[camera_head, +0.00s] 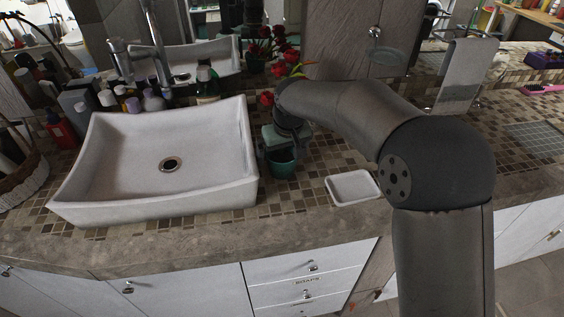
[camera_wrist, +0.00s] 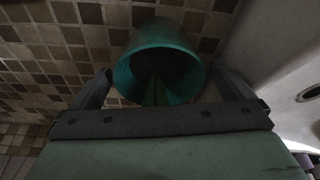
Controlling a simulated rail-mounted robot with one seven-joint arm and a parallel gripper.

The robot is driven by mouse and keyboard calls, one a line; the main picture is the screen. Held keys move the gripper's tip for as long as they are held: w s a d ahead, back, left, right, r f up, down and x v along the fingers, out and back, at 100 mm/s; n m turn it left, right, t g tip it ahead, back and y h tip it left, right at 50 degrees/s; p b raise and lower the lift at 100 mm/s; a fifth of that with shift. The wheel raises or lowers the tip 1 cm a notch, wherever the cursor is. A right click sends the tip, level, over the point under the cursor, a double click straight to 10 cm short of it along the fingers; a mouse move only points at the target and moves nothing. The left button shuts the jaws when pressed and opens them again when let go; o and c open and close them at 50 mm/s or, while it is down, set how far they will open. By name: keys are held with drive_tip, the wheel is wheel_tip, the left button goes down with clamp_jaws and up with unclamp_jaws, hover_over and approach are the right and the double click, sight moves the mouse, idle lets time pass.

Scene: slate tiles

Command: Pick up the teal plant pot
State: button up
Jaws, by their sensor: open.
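The teal plant pot (camera_head: 283,165) stands on the tiled counter just right of the sink basin. My gripper (camera_head: 281,148) is above it, pointing down, and partly hides its upper part. In the wrist view the pot (camera_wrist: 160,57) shows its round open mouth and dark inside, with a green pointed shape at the near side. My gripper (camera_wrist: 163,76) is open, with one finger on each side of the pot. Small gaps seem to show between fingers and pot; I cannot tell whether either touches.
The white basin (camera_head: 160,115) is close on the pot's left. A small white dish (camera_head: 352,187) lies to the right. Red flowers (camera_head: 268,98) are behind my wrist. Several bottles (camera_head: 125,99) stand behind the basin. A towel on a stand (camera_head: 463,75) is at the back right.

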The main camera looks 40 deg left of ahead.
sight(282, 158)
drive_tip(key=shift+x, duration=1.95)
drive_tip(key=shift+d+r, duration=0.1)
drive_tip(key=shift+d, duration=0.05)
drive_tip(key=c, duration=1.1)
